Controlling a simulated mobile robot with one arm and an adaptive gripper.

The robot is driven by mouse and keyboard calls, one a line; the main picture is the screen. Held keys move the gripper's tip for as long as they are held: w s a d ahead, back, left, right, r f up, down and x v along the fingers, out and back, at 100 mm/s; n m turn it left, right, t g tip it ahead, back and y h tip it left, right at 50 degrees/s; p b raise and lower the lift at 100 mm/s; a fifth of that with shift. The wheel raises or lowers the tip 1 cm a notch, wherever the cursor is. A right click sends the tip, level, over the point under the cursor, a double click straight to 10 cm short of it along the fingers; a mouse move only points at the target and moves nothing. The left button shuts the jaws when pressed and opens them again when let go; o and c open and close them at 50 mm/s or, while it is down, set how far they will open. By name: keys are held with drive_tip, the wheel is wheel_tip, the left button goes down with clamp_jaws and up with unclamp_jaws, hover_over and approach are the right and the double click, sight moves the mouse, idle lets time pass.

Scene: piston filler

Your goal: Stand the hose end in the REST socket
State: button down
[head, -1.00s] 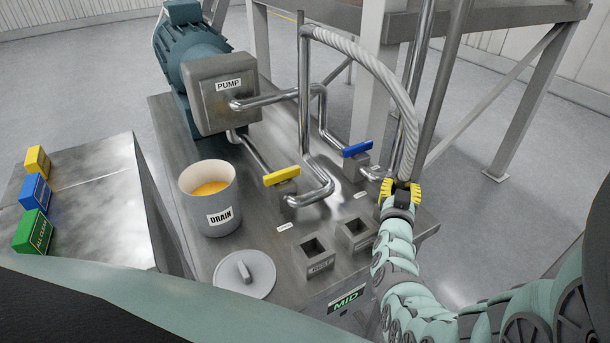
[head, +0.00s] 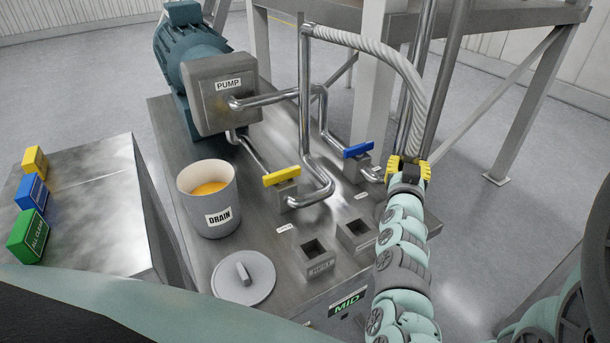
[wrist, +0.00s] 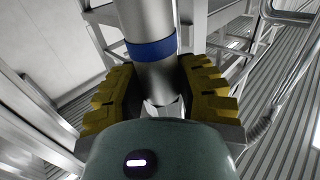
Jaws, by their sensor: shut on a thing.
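The pale ribbed hose (head: 388,65) arcs from the top of a steel pipe down to my yellow-fingered gripper (head: 408,170). In the wrist view my gripper (wrist: 158,95) is shut on the hose end (wrist: 150,72), a metal cylinder with a blue band, with a finger on each side. Two square open sockets stand at the front of the steel deck, a left socket (head: 316,258) and a right socket (head: 355,233). Their labels are too small to read surely. My gripper is above and to the right of both, and both look empty.
The yellow-handled valve (head: 282,177) and blue-handled valve (head: 358,150) stand on pipes behind the sockets. The DRAIN bucket (head: 208,200) and a round grey lid (head: 243,280) are to the left. The PUMP box (head: 225,95) is at the back.

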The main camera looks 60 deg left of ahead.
sight(412, 154)
drive_tip(key=shift+w+d+r+b, duration=0.1)
drive_tip(key=shift+r+b, duration=0.3)
drive_tip(key=shift+r, duration=1.35)
drive_tip(key=shift+r+p, duration=2.15)
drive_tip(key=shift+r, duration=0.7)
